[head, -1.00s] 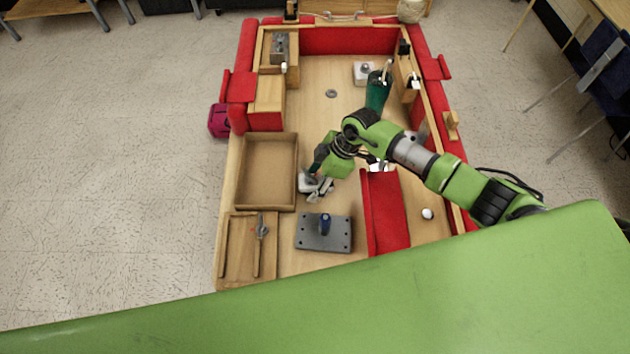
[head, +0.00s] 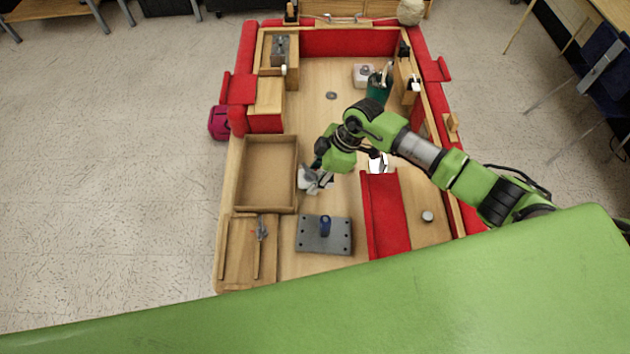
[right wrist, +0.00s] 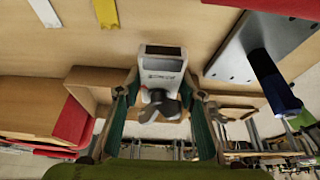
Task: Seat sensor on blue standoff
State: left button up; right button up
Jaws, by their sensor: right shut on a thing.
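The sensor (right wrist: 162,70) is a pale box with a dark window and small print, clear in the right wrist view. My right gripper (right wrist: 160,92) is shut on it, one finger on each side. In the head view the right gripper (head: 316,180) is beside the cardboard-coloured tray, above the board, and partly hides the sensor. The blue standoff (head: 325,226) stands upright on a grey plate (head: 308,243), nearer to me than the gripper and apart from the sensor. The standoff also shows in the right wrist view (right wrist: 272,82), at the right. My left gripper is out of view.
An empty brown tray (head: 268,208) lies left of the gripper, and a wooden tray (head: 237,262) with a tool lies nearer. A red padded divider (head: 386,215) stands right of the plate. A green cup (head: 378,90) is farther back. Board between gripper and plate is clear.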

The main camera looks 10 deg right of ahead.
jog(key=s+r, duration=0.3)
jog(key=s, duration=0.1)
jog(key=s+r+b, duration=0.1)
jog(key=s+r, duration=0.2)
jog(key=s, duration=0.2)
jog(key=s+r+b, duration=0.1)
jog(key=s+r, duration=0.2)
jog(key=s, duration=0.1)
jog(key=shift+s+d+r, duration=0.2)
jog(key=shift+s+r, duration=0.1)
jog(key=shift+s, duration=0.05)
notch_tip(320, 180, up, 5)
jog(key=n+g+p, duration=0.2)
jog(key=n+p, duration=0.2)
jog(key=p, duration=0.6)
jog(key=shift+n, duration=0.3)
notch_tip(320, 180, down, 7)
jog(key=b, duration=0.6)
jog(key=shift+w+d+r, duration=0.15)
jog(key=shift+r, duration=0.05)
jog(key=shift+r+p, duration=0.35)
jog(key=shift+r, duration=0.1)
jog(key=shift+p, duration=0.3)
jog(key=shift+r, duration=0.1)
